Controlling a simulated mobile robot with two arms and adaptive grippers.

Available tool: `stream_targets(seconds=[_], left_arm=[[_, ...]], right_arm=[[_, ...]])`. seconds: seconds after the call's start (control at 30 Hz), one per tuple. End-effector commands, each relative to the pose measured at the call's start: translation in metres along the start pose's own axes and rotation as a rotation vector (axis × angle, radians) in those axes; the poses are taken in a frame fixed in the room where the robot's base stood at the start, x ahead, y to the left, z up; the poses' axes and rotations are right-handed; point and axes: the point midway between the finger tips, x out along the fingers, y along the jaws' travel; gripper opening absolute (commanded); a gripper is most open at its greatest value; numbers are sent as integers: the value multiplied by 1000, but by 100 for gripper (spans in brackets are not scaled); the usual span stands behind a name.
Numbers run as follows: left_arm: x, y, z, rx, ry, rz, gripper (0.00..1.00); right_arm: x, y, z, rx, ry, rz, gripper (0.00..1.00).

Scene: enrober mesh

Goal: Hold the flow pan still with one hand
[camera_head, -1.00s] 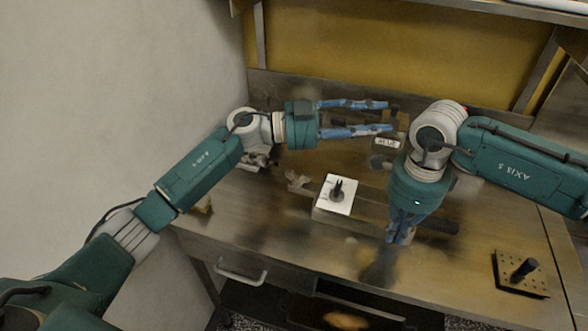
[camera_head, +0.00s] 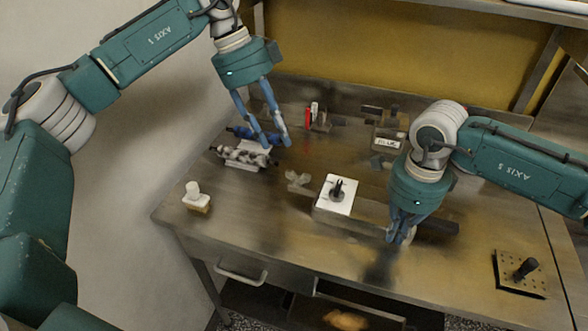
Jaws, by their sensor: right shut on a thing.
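My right gripper (camera_head: 401,240) points down at the front middle of the bench and is shut. It is at a long, low metal piece with a dark end (camera_head: 438,225), which I take to be the flow pan; the arm and fingers hide its middle. The exact grip point is too small to make out. My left gripper (camera_head: 276,143) is open and empty, pointing down at the back left, over or close to a blue-ended roller (camera_head: 240,132). It is well apart from the pan.
A white block with a black knob (camera_head: 336,195) stands left of the pan. A pale mottled roller (camera_head: 243,155), a white-topped brush (camera_head: 197,198), a red item (camera_head: 308,117) and a labelled block (camera_head: 387,143) are around.

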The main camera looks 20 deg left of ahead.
Motion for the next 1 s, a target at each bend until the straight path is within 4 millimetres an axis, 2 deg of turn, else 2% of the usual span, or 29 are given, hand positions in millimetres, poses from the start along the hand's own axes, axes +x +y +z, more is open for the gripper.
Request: stream_targets(seconds=[0.3, 0.5, 0.7, 0.97, 1.0], left_arm=[[65, 2, -1, 3, 2, 6, 35], [95, 1, -2, 3, 4, 4, 35], [108, 0, -2, 4, 5, 2, 35], [108, 0, -2, 4, 5, 1, 35], [108, 0, -2, 4, 5, 1, 29]], right_arm=[[0, 0, 0, 0, -1, -1, 0], [0, 0, 0, 0, -1, -1, 0], [0, 0, 0, 0, -1, -1, 0], [0, 0, 0, 0, -1, -1, 0], [0, 0, 0, 0, -1, -1, 0]])
